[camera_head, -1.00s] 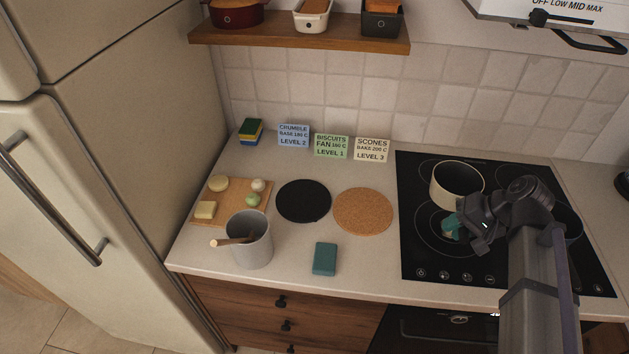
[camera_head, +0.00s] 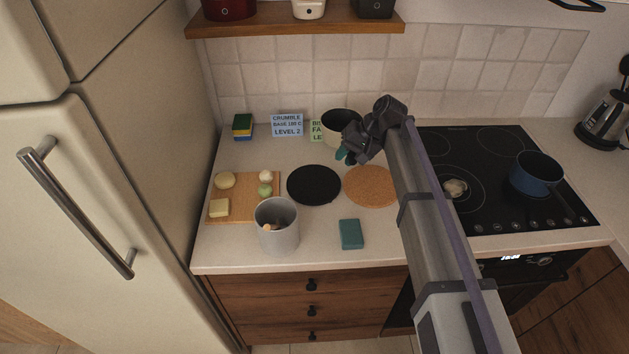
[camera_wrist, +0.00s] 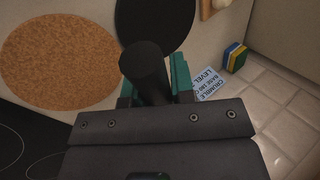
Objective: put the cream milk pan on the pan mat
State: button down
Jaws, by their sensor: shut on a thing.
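The cream milk pan (camera_head: 331,139) has a dark inside and hangs upright near the back of the worktop, in front of the recipe cards. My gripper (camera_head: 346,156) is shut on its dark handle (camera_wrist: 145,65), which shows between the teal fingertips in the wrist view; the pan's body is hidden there. Two round mats lie side by side, and I cannot tell which is the pan mat: a black mat (camera_head: 314,184) and a cork mat (camera_head: 368,186). Both are bare, below the pan in the picture. The wrist view also shows the black mat (camera_wrist: 170,18) and cork mat (camera_wrist: 60,60).
A board (camera_head: 240,205) with several food pieces and a grey pot (camera_head: 277,232) stand at left. A teal block (camera_head: 351,234) lies in front. Cards and sponges line the back.

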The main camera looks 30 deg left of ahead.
notch_tip(320, 180, down, 9)
jog(key=b, duration=0.7)
jog(key=shift+a, duration=0.1)
jog(key=shift+s+r, duration=0.1)
jog(key=shift+r, duration=0.25)
jog(key=shift+f, duration=0.25)
jog(key=c, duration=1)
grip_release()
jog(key=shift+r, duration=0.1)
